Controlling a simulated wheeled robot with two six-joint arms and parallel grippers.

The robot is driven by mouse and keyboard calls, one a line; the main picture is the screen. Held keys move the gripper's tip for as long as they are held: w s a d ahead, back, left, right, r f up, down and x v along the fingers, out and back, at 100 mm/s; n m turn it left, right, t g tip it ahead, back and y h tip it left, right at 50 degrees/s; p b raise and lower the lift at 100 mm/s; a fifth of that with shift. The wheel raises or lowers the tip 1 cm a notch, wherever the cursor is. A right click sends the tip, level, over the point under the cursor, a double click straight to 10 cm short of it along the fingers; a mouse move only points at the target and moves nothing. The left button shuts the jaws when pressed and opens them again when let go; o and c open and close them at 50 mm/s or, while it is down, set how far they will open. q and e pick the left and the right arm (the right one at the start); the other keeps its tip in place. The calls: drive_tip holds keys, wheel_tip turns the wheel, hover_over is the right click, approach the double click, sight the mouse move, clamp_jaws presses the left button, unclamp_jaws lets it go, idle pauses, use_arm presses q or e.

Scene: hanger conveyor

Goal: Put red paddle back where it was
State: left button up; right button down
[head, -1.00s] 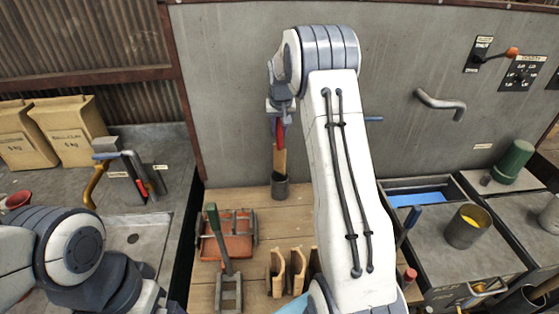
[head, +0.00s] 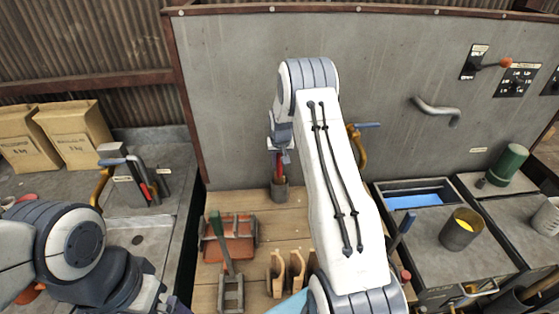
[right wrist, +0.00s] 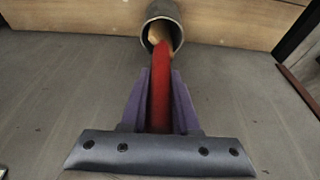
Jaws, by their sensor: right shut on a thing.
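The red paddle (head: 278,161) stands in a dark round cup (head: 279,191) at the back of the wooden bench top. Its red handle (right wrist: 160,85) shows in the right wrist view, with its pale wooden part (right wrist: 158,34) inside the mouth of the cup (right wrist: 178,31). My right gripper (head: 279,155) is above the cup. In the right wrist view its purple fingers (right wrist: 160,76) are shut on the red handle. The lower end of the paddle is hidden inside the cup.
On the bench are a red-brown tray (head: 228,247), a green-handled tool (head: 222,240) and wooden pieces (head: 288,272). A grey panel (head: 230,100) rises behind. A can with yellow contents (head: 461,230) and a green cylinder (head: 508,163) stand at right.

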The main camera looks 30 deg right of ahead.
drive_tip(key=shift+f, duration=0.2)
drive_tip(key=c, duration=0.7)
unclamp_jaws()
drive_tip(key=shift+o, duration=0.2)
drive_tip(key=shift+r, duration=0.1)
drive_tip(key=shift+r, duration=0.25)
drive_tip(key=b+v, duration=0.3)
drive_tip(key=v, duration=0.8)
drive_tip(key=shift+r+b, duration=0.3)
drive_tip(key=shift+r, duration=0.05)
drive_tip(key=shift+s, duration=0.15)
